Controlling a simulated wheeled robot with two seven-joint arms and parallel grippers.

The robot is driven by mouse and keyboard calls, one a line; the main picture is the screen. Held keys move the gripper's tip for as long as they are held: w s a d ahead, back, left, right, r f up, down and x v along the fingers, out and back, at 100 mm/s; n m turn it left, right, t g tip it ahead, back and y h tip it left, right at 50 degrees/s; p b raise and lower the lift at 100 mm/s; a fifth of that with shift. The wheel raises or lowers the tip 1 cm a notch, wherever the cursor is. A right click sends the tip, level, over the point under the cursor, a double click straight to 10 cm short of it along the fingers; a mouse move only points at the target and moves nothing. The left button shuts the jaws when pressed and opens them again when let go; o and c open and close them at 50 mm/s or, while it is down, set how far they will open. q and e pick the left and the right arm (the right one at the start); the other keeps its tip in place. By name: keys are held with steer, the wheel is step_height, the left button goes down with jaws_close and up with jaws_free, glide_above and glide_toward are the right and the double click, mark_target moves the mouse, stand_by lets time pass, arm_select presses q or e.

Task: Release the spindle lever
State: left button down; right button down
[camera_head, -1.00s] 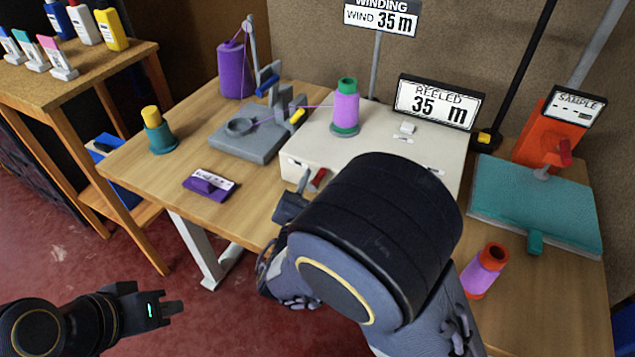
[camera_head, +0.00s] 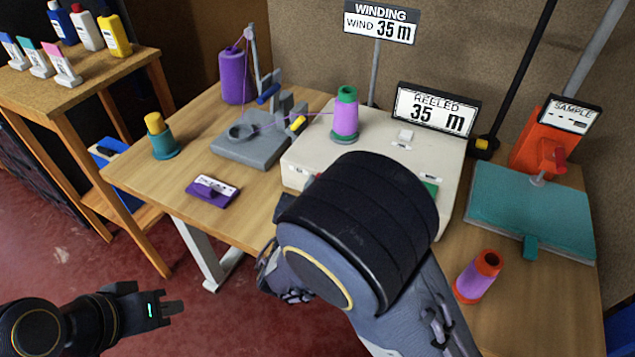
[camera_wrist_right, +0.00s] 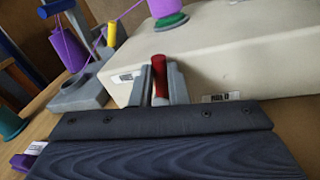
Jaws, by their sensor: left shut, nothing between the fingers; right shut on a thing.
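The cream winding machine (camera_head: 300,160) stands on the wooden table with a purple cone on a green spool (camera_head: 346,115) upright on top. A red lever (camera_wrist_right: 159,76) on its front face is seen in the right wrist view. My right gripper (camera_wrist_right: 161,90) is shut on this red lever, a grey finger on each side. In the head view my right arm hides the gripper and nearly all of the lever. My left gripper (camera_head: 172,309) is shut and empty, low at the left over the red floor, away from the table.
A grey thread stand (camera_head: 250,150) carries purple thread toward the spool. A teal board (camera_head: 530,210) lies right. The "REELED 35 m" sign (camera_head: 434,108) stands behind.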

steer(key=shift+w+a+r+n+p, duration=0.2)
steer(key=shift+n+p, duration=0.1)
steer(key=shift+n, duration=0.2)
arm_select(q)
steer(key=shift+r, duration=0.75)
arm_select(e)
steer(key=shift+s+f, duration=0.1)
steer(key=c, duration=1.4)
jaws_free()
steer(key=shift+s, duration=0.1)
steer(key=v, duration=0.7)
steer(key=shift+s+a, duration=0.15)
steer(key=shift+s, duration=0.15)
